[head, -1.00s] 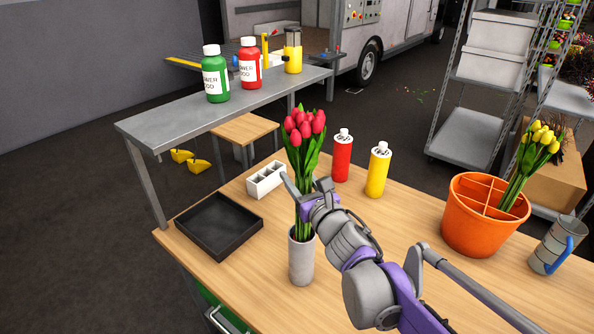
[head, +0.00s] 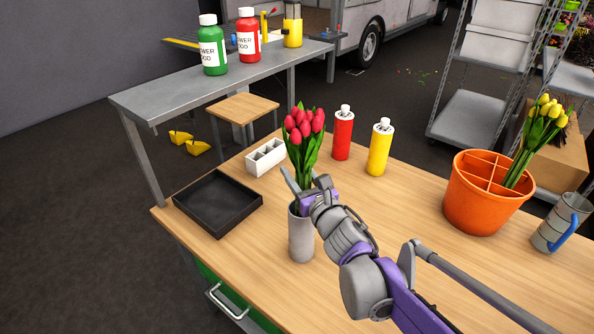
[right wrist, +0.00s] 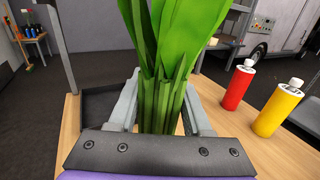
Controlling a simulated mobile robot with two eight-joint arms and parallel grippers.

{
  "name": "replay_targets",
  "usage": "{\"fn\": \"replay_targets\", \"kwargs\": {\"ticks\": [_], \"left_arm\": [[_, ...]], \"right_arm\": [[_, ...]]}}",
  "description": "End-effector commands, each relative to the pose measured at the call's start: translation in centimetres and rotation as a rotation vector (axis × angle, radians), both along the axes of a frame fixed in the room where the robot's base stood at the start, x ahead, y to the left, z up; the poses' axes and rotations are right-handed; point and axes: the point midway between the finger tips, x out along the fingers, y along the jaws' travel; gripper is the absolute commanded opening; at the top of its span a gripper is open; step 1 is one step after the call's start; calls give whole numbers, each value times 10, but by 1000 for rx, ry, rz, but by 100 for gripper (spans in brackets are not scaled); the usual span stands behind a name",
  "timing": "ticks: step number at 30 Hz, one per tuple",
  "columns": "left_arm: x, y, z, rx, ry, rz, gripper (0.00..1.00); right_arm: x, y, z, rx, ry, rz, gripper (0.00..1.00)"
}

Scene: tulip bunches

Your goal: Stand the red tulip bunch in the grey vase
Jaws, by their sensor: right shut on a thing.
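The red tulip bunch (head: 303,135) is upright, with its stems going down into the mouth of the grey vase (head: 301,238). The vase stands on the wooden table near its front left edge. My right gripper (head: 303,196) is shut on the stems just above the vase rim. The right wrist view shows the green stems (right wrist: 160,105) between the two fingers. The lower stem ends are hidden inside the vase. My left gripper is not in view.
A black tray (head: 218,204) and a white divided holder (head: 266,157) lie left of the vase. Red (head: 343,135) and yellow (head: 379,149) bottles stand behind. An orange divided bucket (head: 480,205) with yellow tulips (head: 541,132) and a metal jug (head: 561,224) are at right.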

Motion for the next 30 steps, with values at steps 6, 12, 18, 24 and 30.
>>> {"fn": "replay_targets", "kwargs": {"ticks": [6,12,18,24,30], "left_arm": [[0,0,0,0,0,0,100],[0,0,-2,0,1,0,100],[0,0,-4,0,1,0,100],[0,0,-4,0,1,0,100],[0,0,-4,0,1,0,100]], "right_arm": [[0,0,0,0,0,0,0],[0,0,-4,0,0,0,0],[0,0,-10,0,0,0,0],[0,0,-11,0,0,0,71],[0,0,-11,0,0,0,84]]}}
